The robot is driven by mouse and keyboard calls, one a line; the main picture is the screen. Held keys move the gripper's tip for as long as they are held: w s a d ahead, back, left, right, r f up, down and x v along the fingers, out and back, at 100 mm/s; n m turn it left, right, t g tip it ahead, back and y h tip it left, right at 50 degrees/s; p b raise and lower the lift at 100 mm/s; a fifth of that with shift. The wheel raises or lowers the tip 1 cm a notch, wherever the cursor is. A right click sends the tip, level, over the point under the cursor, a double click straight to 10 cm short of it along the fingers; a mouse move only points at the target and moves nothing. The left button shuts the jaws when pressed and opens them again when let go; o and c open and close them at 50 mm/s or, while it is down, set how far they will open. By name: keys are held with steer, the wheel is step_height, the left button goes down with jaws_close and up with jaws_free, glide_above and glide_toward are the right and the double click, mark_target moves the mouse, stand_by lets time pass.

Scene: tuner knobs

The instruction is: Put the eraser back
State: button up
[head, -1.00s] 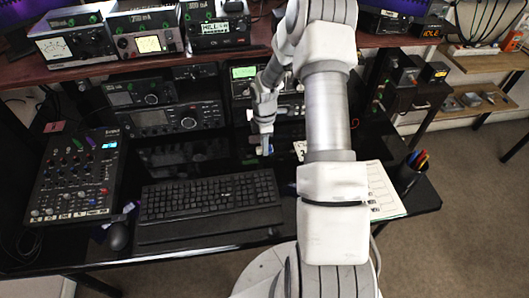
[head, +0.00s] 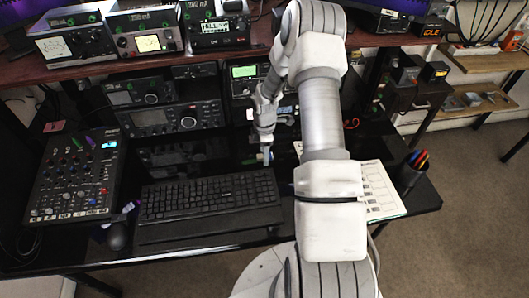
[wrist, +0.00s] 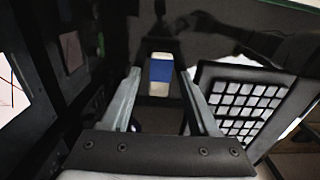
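The eraser (wrist: 160,74), white with a blue sleeve, shows in the wrist view on the glossy black surface, beyond and between my fingertips. My gripper (wrist: 159,84) is open, with a finger on either side of the eraser and a visible gap to each. In the head view my gripper (head: 266,155) points down at the black desk, just behind the keyboard's right end. The eraser is too small and too hidden by the fingers to make out there. Whether it touches the desk flat is hard to tell.
The keyboard (head: 210,198) lies in front of my gripper. A mixer (head: 76,178) and mouse (head: 118,236) are at left, radios (head: 172,119) behind. A paper sheet (head: 380,190) and pen cup (head: 411,172) are at right. A shelf (head: 170,58) overhangs the desk's back.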

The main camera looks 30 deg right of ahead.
steer(key=shift+r, duration=0.1)
steer(key=s+a+r+m+t+h, duration=0.1)
steer(key=s+a+r+m, duration=0.1)
steer(key=r, duration=0.9)
steer(key=s+a+r+m, duration=0.2)
steer(key=s+r, duration=0.1)
steer(key=r, duration=0.7)
steer(key=s+a+r+m+t+h, duration=0.1)
steer(key=s+a+r+m, duration=0.15)
steer(key=r, duration=0.85)
steer(key=s+a+r+m+t+y, duration=0.1)
steer(key=s+a+r+m, duration=0.3)
steer(key=s, duration=0.4)
steer(key=s+a+r+m+t+y, duration=0.1)
steer(key=s+a+r+m+t, duration=0.1)
steer(key=s, duration=0.7)
step_height(320, 180, up, 3)
steer(key=shift+s+a+f+m+t+p, duration=0.2)
steer(key=shift+a+m+t+p, duration=0.15)
steer(key=shift+a+m, duration=0.7)
steer(key=shift+d, duration=0.2)
